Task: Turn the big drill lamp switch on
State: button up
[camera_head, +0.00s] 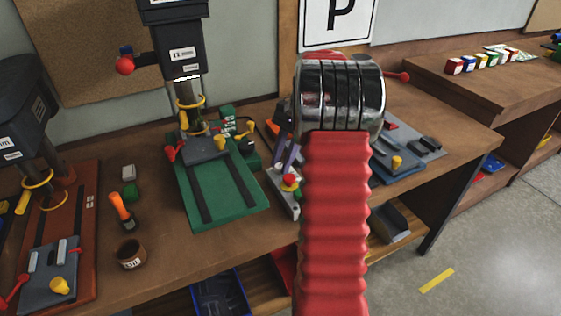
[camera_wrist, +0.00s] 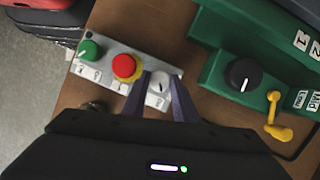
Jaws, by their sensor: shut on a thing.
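A pale grey control box (camera_wrist: 110,78) shows in the wrist view with a green knob (camera_wrist: 90,49), a red button (camera_wrist: 124,66) on a yellow collar, and a white rotary switch (camera_wrist: 160,80). My gripper (camera_wrist: 160,85) has its two purple fingers on either side of the white switch and is shut on it. In the head view, the box (camera_head: 286,198) stands at the right of the green-based big drill (camera_head: 222,188). My gripper (camera_head: 289,153) is above the box there, partly hidden by my red arm. The box labels are too small to read.
A black dial (camera_wrist: 243,74) and a yellow lever (camera_wrist: 278,115) on the green drill base are close to my gripper's right in the wrist view. A blue plate (camera_head: 397,163) with a grey vise lies at the right.

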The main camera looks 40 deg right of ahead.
jog(key=o, duration=1)
jog(key=shift+w, duration=0.1)
jog(key=v, duration=0.8)
